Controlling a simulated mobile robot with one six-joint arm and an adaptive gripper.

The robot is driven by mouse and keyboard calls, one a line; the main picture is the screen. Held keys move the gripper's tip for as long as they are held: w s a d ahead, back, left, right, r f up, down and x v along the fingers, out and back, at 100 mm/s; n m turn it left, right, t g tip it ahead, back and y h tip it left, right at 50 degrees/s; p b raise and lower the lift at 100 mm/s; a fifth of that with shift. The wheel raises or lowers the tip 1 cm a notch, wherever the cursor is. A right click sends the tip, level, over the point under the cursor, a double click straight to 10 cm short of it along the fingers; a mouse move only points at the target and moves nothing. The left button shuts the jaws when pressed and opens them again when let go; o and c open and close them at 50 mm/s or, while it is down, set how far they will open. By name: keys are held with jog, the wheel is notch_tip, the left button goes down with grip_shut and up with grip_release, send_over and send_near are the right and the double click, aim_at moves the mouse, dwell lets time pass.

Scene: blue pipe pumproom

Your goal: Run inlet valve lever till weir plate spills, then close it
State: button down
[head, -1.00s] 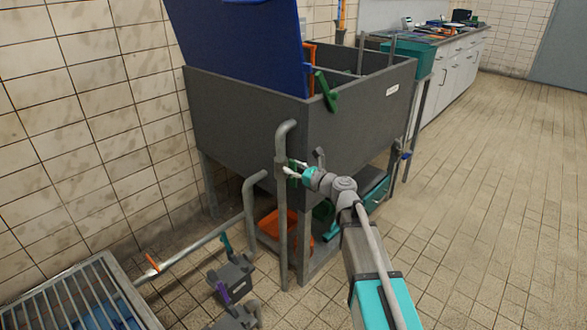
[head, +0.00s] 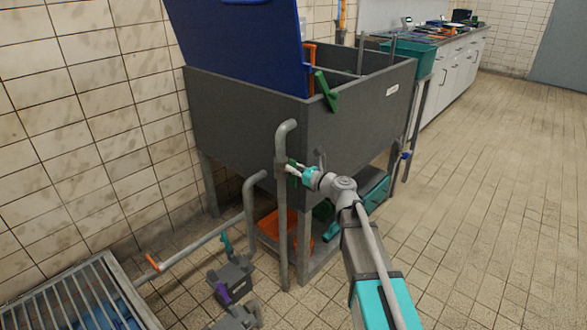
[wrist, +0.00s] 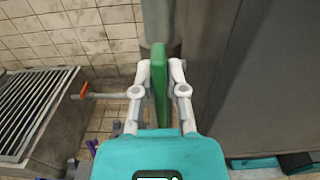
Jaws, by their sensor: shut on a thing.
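My gripper (wrist: 160,85) is shut on a green lever (wrist: 159,70), which stands on edge between its two white fingers. In the head view my gripper (head: 291,170) is at the upright grey pipe (head: 283,225) beside the tank's front corner. Only a small part of the lever (head: 294,181) shows there. The grey tank (head: 235,115) stands on legs with its blue lid (head: 240,45) raised. The lid and front wall hide most of the inside. I cannot make out a weir plate for certain, or any water level or spill.
Another green handle (head: 326,91) sits at the tank's rim. An orange bin (head: 272,222) is under the tank. A floor grate (head: 70,295), a pipe with an orange handle (head: 152,262) and a small pump unit (head: 235,275) lie left. The floor at right is clear.

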dwell(0.3)
jog(key=c, duration=0.7)
grip_release()
jog(key=shift+d, duration=0.1)
jog(key=v, duration=1.2)
